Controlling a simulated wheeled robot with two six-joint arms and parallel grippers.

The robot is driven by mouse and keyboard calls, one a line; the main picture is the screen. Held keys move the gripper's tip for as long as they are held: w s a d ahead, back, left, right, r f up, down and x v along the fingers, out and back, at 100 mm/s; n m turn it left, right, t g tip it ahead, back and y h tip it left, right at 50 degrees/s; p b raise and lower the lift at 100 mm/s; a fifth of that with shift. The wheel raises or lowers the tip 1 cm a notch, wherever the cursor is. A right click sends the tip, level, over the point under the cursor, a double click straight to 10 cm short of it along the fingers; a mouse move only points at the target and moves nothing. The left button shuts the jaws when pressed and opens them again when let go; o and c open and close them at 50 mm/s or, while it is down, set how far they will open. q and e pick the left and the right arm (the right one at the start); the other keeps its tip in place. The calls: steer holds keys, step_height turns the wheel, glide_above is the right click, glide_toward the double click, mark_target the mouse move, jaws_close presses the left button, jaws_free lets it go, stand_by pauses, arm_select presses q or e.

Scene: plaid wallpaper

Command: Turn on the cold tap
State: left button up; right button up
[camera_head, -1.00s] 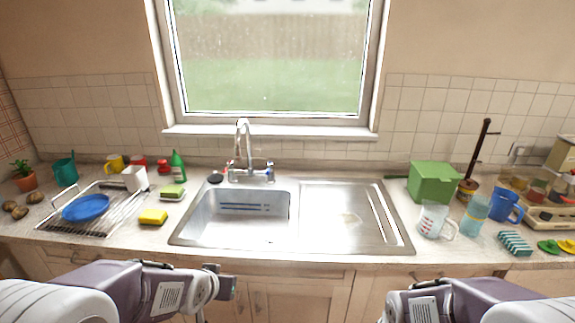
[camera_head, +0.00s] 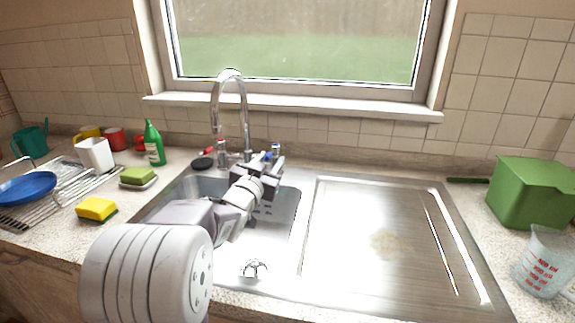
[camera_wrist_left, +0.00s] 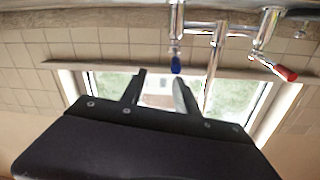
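The chrome mixer tap (camera_head: 246,112) stands behind the sink, with a tall curved spout. Its cold handle (camera_head: 276,150), marked blue, is on the right; its hot handle (camera_head: 221,152), marked red, is on the left. My left gripper (camera_head: 266,165) is over the back of the sink, close to the cold handle. In the left wrist view, which is upside down, the left gripper (camera_wrist_left: 160,82) is open and empty. The blue-ended cold handle (camera_wrist_left: 176,62) lies just beyond its right-hand fingertip; contact cannot be told. The red handle (camera_wrist_left: 284,72) is farther right. My right gripper is out of view.
The steel sink (camera_head: 285,235) and drainboard (camera_head: 375,265) are empty. A green bottle (camera_head: 153,143), sponge (camera_head: 97,209) and dish rack (camera_head: 75,200) stand left. A green box (camera_head: 530,195) and measuring jug (camera_head: 545,262) stand right.

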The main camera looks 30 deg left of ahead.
mark_target(270, 153)
arm_select(q)
steer(key=shift+n+y, duration=0.3)
steer(key=shift+y, duration=0.2)
steer(key=w+a, duration=0.1)
steer(key=w, duration=0.1)
steer(key=w+a+f, duration=0.1)
steer(key=w, duration=0.1)
steer(key=w+a+b, duration=0.1)
steer(key=w+a, duration=0.1)
steer(key=w, duration=0.1)
steer(key=shift+w+f, duration=0.1)
steer(key=shift+f, duration=0.15)
steer(key=shift+c, duration=0.4)
jaws_close()
stand_by(0.6)
